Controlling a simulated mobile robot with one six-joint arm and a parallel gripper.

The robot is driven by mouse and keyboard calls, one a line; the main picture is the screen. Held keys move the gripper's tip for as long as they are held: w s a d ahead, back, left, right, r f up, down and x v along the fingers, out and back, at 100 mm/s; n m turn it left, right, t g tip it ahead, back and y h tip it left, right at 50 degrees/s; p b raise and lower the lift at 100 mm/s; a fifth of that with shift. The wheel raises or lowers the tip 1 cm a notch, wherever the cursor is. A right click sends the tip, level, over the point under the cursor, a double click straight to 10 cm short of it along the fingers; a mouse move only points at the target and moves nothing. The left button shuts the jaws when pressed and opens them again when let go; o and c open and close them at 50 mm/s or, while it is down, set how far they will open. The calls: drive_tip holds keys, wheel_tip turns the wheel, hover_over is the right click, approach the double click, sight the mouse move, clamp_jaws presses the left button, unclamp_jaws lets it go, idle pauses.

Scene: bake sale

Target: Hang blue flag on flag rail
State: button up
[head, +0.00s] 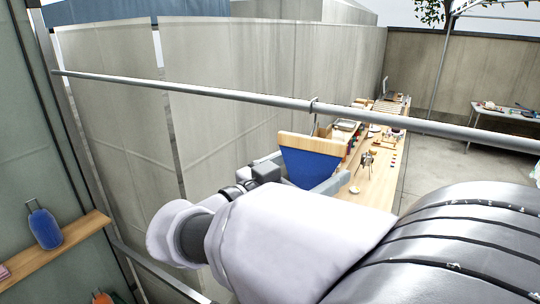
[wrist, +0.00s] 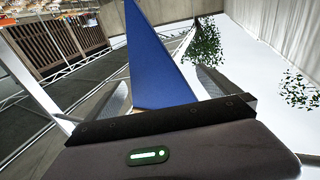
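The blue flag (head: 310,167) has a pale wooden bar (head: 300,142) along its top and a thin metal hook (head: 314,112) above that. The hook's curved end is at the grey flag rail (head: 220,93), and the flag appears to hang below it. My gripper (head: 308,178) is at the flag, with its fingers spread wide on either side of the blue cloth. In the wrist view the flag (wrist: 155,65) stands between the spread fingers, which look open; whether either touches it is unclear.
A wooden shelf (head: 60,248) at the left holds a blue bottle-like item (head: 44,226). A long wooden counter (head: 392,148) with goods lies beyond the rail. A white table (head: 508,120) stands at the far right.

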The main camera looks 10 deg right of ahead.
drive_tip(key=v, duration=1.7)
drive_tip(key=s+d+f+n+g+y+b, duration=0.35)
drive_tip(key=d+f+b, duration=0.55)
drive_tip(key=f, duration=0.4)
drive_tip(key=s+d+f+n+g+y+b, duration=0.25)
drive_tip(key=d+f+g+b, duration=0.25)
drive_tip(key=d+f+b, duration=0.65)
drive_tip(key=s+a+f+n+y+b, duration=0.1)
drive_tip(key=s+f+y+b, duration=0.25)
drive_tip(key=f, duration=0.55)
drive_tip(key=s+a+f+y+b, duration=0.1)
drive_tip(key=s+f+y+b, duration=0.2)
drive_tip(key=f, duration=0.6)
drive_tip(key=a+f+t+y+b, duration=0.4)
drive_tip(key=a+f+b, duration=0.3)
drive_tip(key=f+b, duration=0.2)
drive_tip(key=shift+w+f+y+b, duration=0.35)
drive_tip(key=shift+w+y, duration=0.15)
drive_tip(key=shift+y, duration=0.25)
